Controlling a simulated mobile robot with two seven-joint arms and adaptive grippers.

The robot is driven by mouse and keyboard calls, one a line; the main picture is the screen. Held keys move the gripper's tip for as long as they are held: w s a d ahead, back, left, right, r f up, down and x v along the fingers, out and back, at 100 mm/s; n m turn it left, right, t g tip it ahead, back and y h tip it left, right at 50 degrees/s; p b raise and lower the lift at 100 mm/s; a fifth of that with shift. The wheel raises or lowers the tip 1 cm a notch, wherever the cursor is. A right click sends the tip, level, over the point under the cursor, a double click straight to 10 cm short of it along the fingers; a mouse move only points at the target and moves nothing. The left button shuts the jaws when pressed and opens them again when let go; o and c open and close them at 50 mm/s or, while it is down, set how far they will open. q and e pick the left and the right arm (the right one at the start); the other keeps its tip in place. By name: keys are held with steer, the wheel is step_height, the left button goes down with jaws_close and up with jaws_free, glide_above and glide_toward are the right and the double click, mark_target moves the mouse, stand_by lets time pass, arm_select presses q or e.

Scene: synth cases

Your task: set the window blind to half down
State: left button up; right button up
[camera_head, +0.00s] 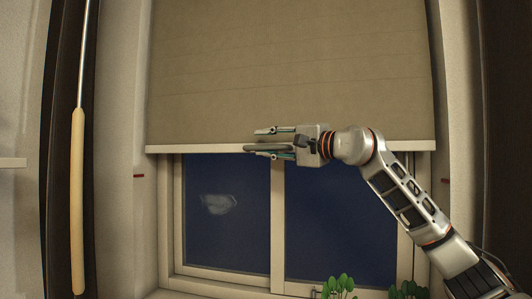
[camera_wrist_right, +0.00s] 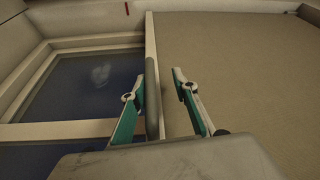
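The beige window blind (camera_head: 290,70) hangs over the upper part of the window, its pale bottom bar (camera_head: 200,149) above the red marks on the left (camera_head: 139,176) and right (camera_head: 445,181) of the frame. A grey handle (camera_head: 262,148) sits at the middle of the bar. My right gripper (camera_head: 270,143) reaches it from the right, one finger above and one below. In the right wrist view the fingers (camera_wrist_right: 162,92) stand apart on either side of the grey handle (camera_wrist_right: 152,90), with a clear gap on the blind's side. My left gripper is not in view.
Dark window panes (camera_head: 340,215) show below the bar. Green plants (camera_head: 338,285) stand at the sill, below my right arm. A pale rod (camera_head: 77,200) hangs at the left by a dark upright. The space in front of the left pane is clear.

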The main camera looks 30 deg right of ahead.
steer(key=shift+r, duration=0.1)
steer(key=v, duration=0.9)
steer(key=shift+b, duration=0.35)
stand_by(0.6)
steer(key=shift+w, duration=0.1)
stand_by(0.4)
steer(key=shift+p, duration=0.3)
